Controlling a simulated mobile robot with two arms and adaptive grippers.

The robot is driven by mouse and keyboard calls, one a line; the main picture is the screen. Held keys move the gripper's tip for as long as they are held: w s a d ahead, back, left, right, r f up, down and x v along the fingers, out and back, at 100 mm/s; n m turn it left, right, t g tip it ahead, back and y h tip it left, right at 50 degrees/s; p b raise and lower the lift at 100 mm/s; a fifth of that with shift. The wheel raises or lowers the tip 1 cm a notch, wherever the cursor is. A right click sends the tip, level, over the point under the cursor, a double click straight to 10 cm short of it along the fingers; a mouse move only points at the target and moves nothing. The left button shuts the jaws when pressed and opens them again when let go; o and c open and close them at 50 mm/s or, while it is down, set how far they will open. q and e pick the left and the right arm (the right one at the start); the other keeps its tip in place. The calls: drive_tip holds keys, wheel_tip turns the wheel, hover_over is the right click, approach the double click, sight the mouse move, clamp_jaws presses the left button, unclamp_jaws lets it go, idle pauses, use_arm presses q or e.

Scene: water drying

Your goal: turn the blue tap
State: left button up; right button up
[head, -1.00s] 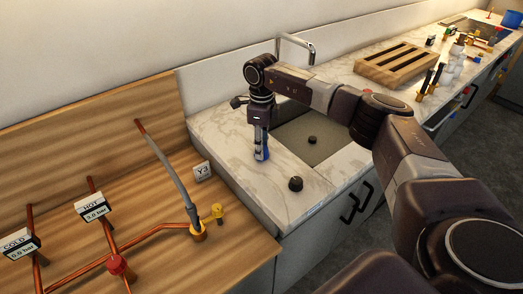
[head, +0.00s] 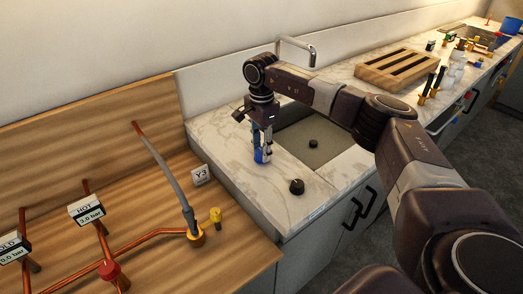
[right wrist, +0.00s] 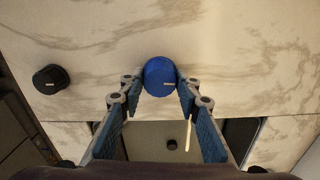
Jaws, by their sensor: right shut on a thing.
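The blue tap (right wrist: 160,76) is a round knob with a pale line on its face, set in the marble counter. In the right wrist view it sits between the fingertips of my right gripper (right wrist: 161,88), and the fingers are closed on its sides. In the head view my right gripper (head: 263,156) points down at the counter left of the sink, and only part of the blue tap (head: 259,156) shows by the fingertips. My left gripper is not seen.
A black knob (head: 297,186) stands on the counter near its front edge. The sink basin (head: 325,140) and a bent faucet (head: 303,46) are close to my arm. A wooden rack (head: 396,70) lies farther back.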

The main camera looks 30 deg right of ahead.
drive_tip(key=shift+r+n, duration=0.1)
drive_tip(key=shift+n, duration=0.4)
drive_tip(key=o, duration=1.1)
wheel_tip(320, 180, up, 12)
drive_tip(key=shift+f, duration=0.1)
idle(0.4)
